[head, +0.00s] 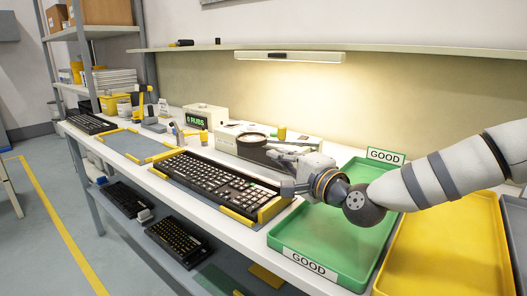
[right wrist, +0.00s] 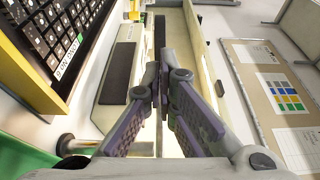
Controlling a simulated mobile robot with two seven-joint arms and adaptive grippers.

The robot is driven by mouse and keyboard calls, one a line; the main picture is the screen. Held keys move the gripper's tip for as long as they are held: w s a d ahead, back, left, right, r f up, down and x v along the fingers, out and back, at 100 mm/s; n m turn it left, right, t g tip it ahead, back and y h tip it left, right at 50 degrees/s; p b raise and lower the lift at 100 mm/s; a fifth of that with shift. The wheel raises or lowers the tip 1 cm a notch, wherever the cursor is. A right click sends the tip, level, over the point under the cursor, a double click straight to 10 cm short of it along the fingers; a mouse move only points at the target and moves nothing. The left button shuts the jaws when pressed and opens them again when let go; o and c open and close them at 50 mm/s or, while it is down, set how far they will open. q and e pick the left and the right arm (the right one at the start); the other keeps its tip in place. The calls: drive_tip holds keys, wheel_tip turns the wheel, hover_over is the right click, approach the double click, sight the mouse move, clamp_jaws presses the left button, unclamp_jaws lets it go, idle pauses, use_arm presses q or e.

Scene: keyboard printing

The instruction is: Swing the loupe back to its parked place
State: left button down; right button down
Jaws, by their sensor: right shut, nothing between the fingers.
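I cannot make out the lens in the right wrist view. My left gripper is not in view.
A black keyboard (head: 212,182) sits between yellow holders, left of my right gripper. The green GOOD tray (head: 345,268) lies below my right forearm, with a yellow tray (head: 440,250) beside it. A counter box (head: 197,122) stands behind the keyboard.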

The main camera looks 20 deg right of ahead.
sight(259, 145)
drive_tip(key=x, duration=0.5)
drive_tip(key=shift+w+a+f+b, duration=0.1)
drive_tip(key=shift+w+b, duration=0.2)
drive_tip(key=shift+w, duration=0.1)
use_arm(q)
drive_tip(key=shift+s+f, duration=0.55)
use_arm(e)
drive_tip(key=shift+w+a, duration=0.1)
drive_tip(key=shift+w, duration=0.25)
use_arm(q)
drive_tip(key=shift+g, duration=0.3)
